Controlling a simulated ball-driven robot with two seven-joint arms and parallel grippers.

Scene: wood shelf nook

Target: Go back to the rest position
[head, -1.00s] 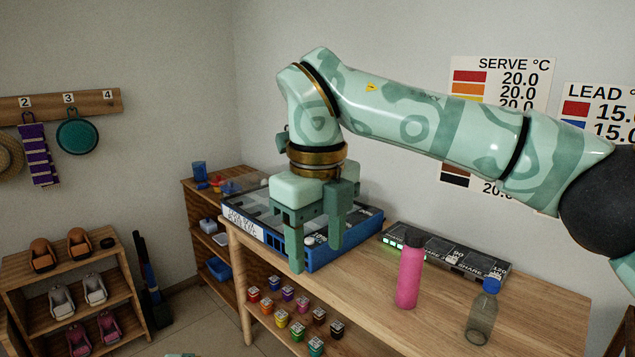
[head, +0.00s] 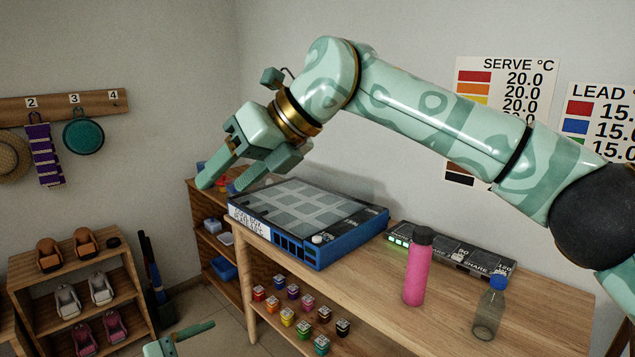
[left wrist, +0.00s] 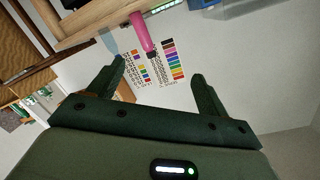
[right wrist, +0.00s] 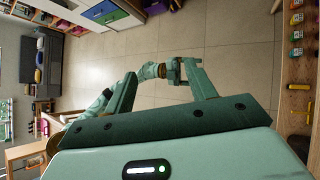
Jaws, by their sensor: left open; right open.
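My right gripper (head: 219,181) is open and empty in the head view. It is raised up and left of the blue box, with its fingers pointing down and left. In the right wrist view its two fingers (right wrist: 163,85) are spread with floor beyond them. My left gripper shows partly at the bottom edge of the head view (head: 180,338). In the left wrist view its fingers (left wrist: 158,70) are spread wide with nothing between them close up. The right wrist view also shows my other arm (right wrist: 150,72) lower down, over the floor.
The blue box (head: 330,254) with a gridded lid sits on the wooden table (head: 372,300). A pink bottle (head: 417,270) and a clear blue-capped bottle (head: 488,312) stand to its right. Small coloured jars (head: 287,316) fill the lower shelf.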

